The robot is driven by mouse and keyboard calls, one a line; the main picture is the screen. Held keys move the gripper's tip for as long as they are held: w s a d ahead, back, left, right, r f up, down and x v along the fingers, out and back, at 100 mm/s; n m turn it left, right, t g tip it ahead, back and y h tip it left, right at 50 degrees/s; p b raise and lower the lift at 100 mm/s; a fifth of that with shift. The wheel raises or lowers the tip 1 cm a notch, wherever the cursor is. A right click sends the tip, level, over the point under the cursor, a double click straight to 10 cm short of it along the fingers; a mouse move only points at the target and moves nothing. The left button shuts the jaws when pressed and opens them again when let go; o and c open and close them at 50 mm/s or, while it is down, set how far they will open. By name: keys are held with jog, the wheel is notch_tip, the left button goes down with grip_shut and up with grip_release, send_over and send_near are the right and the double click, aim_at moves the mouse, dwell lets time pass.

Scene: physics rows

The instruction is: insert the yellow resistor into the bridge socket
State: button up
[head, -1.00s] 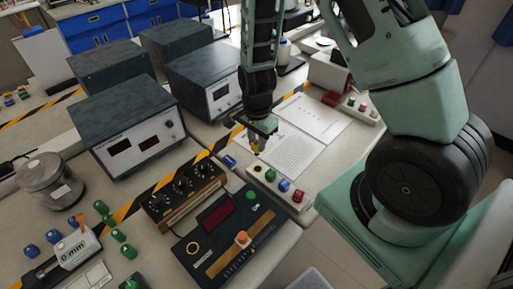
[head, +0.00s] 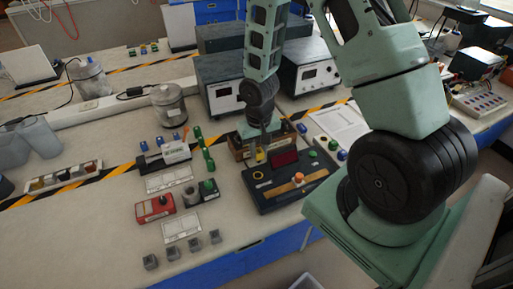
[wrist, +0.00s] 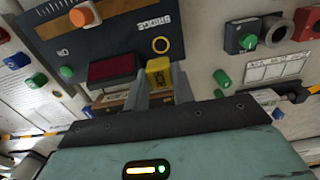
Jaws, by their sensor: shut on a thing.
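The yellow resistor (wrist: 159,73) is a small yellow block with dark lettering, held between the two fingers of my gripper (wrist: 160,88). In the head view the resistor (head: 260,155) shows below my gripper (head: 259,148), near the back left of the bridge. The bridge (head: 292,192) is a dark box with a red display and an orange knob. Its socket is a yellow ring (wrist: 161,45), just beyond the resistor in the wrist view; the ring (head: 258,175) is uncovered in the head view. The resistor appears apart from the ring and above the box. Its lower end is hidden.
A brown knob box (head: 238,142) stands behind the bridge. Grey instruments (head: 222,85) stand behind. The bench front left is mostly clear.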

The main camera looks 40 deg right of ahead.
aim_at(258, 162)
jog(key=shift+a+f, duration=0.1)
jog(key=shift+f, duration=0.2)
jog(key=shift+f+b, duration=2.65)
jog(key=shift+f, duration=0.2)
jog(key=shift+f+b, duration=0.8)
jog(key=shift+f, duration=0.4)
jog(key=o, duration=1.4)
jog(key=shift+o, duration=0.2)
jog(key=shift+r, duration=0.1)
jog(key=shift+r+p, duration=2.85)
jog(key=shift+r, duration=0.4)
